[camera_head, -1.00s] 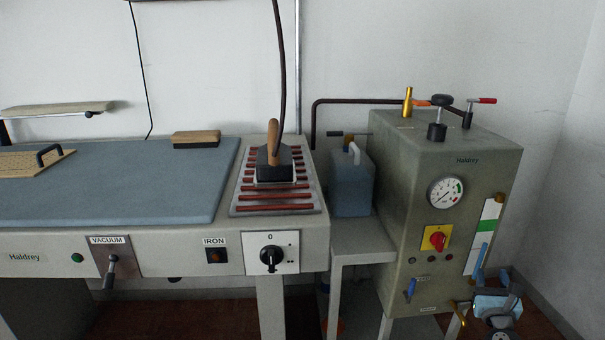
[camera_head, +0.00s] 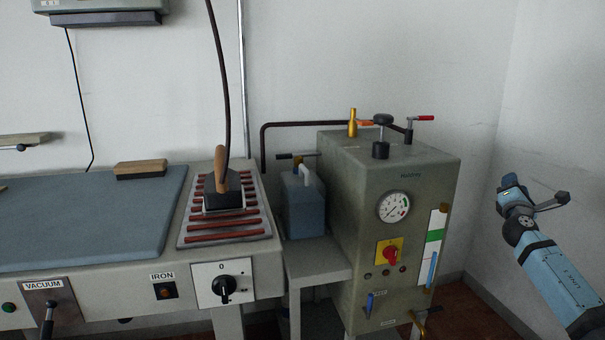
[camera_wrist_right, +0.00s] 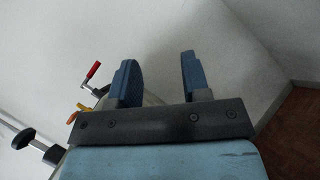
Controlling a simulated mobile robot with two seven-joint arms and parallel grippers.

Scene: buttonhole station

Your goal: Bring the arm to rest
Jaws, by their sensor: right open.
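My right arm (camera_head: 548,275) comes in from the lower right of the head view, blue with dark joints. Its gripper (camera_head: 509,184) is raised in front of the bare wall, to the right of the green-grey boiler (camera_head: 350,215) and apart from it. In the right wrist view the two blue fingers of the right gripper (camera_wrist_right: 158,80) stand apart with nothing between them. My left gripper is not in view.
The boiler carries a red-handled valve (camera_head: 424,118), a brass valve (camera_head: 352,124) and a gauge (camera_head: 394,207). An iron (camera_head: 222,190) stands on its rest beside the blue-grey ironing table (camera_head: 90,215). A blue canister (camera_head: 304,210) stands between them. The right wall is bare.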

